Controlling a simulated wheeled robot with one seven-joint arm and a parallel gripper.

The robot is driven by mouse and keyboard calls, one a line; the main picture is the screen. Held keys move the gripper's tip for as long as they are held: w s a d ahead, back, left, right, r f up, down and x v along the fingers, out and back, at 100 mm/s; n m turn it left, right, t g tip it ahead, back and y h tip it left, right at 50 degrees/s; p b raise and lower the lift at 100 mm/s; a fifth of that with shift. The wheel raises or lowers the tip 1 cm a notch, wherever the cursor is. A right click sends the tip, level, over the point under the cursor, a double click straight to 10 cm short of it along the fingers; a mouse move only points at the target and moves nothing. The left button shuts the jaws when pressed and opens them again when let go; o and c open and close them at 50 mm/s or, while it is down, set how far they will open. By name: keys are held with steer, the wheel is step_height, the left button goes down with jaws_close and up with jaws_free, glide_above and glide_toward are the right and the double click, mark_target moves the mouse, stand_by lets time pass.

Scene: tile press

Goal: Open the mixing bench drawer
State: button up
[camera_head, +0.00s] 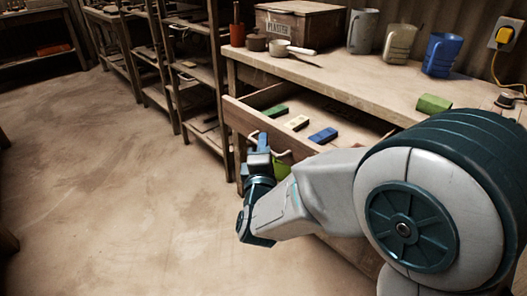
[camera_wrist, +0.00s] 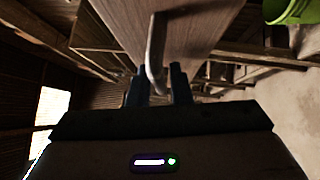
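The mixing bench (camera_head: 340,78) has a wooden drawer (camera_head: 236,115) that stands pulled well out. A green block (camera_head: 273,111), a pale yellow block (camera_head: 297,123) and a blue block (camera_head: 323,135) lie inside. A pale metal bar handle (camera_head: 252,136) is on its front. My gripper (camera_head: 262,143) is at the handle, outside the drawer front. In the wrist view the handle (camera_wrist: 156,50) runs down between the two dark fingers (camera_wrist: 159,88), which appear closed on it. The exact contact is dark and partly hidden.
A green container (camera_head: 282,170) is just right of my gripper, below the drawer; it also shows in the wrist view (camera_wrist: 290,10). Floor (camera_head: 130,170) to the left is clear.

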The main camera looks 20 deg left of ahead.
steer(key=b+v, duration=0.7)
steer(key=v, duration=0.6)
steer(key=shift+s+f, duration=0.2)
steer(key=shift+s, duration=0.1)
steer(key=shift+d, duration=0.15)
steer(key=shift+r, duration=0.1)
